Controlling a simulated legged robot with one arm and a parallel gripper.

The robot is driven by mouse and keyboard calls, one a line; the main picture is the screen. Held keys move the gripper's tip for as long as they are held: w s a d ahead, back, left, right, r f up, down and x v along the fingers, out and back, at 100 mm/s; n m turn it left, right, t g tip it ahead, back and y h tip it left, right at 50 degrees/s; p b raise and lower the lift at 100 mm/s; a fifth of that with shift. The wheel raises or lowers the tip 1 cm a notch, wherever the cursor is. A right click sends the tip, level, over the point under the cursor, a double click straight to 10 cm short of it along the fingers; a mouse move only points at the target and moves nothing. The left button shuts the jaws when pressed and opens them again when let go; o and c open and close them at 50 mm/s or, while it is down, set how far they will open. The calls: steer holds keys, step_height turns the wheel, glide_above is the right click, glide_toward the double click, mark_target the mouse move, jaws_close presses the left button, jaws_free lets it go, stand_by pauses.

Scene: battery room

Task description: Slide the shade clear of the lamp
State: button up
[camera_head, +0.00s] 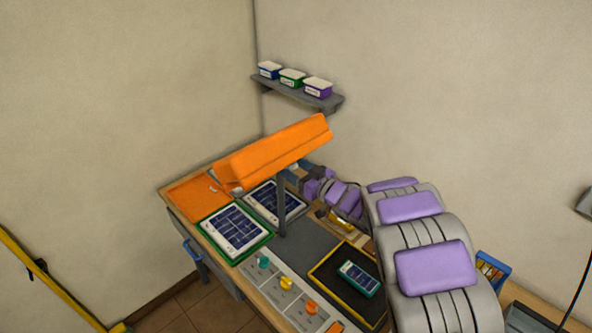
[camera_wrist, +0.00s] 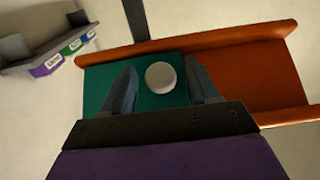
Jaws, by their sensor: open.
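The lamp's long orange housing (camera_head: 275,152) sits tilted on a grey post (camera_head: 282,212) over the bench. In the wrist view the housing (camera_wrist: 270,80) shows orange rims along both long sides. A flat teal plate, apparently the shade (camera_wrist: 108,88), lies between these rims at the left, with bare orange-brown surface to its right. A round white knob (camera_wrist: 161,77) stands on the plate. My gripper (camera_wrist: 160,82) is open, with one finger on each side of the knob and visible gaps. In the head view my gripper (camera_head: 293,176) is partly hidden behind the housing.
Solar panels (camera_head: 235,230), a control strip with knobs (camera_head: 285,285) and a yellow-edged black tray (camera_head: 325,265) holding a meter (camera_head: 359,278) lie on the bench below. A wall shelf (camera_head: 290,92) with three tubs is behind. Open air surrounds the housing's left end.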

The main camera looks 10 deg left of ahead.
steer(key=shift+c, duration=0.4)
jaws_close()
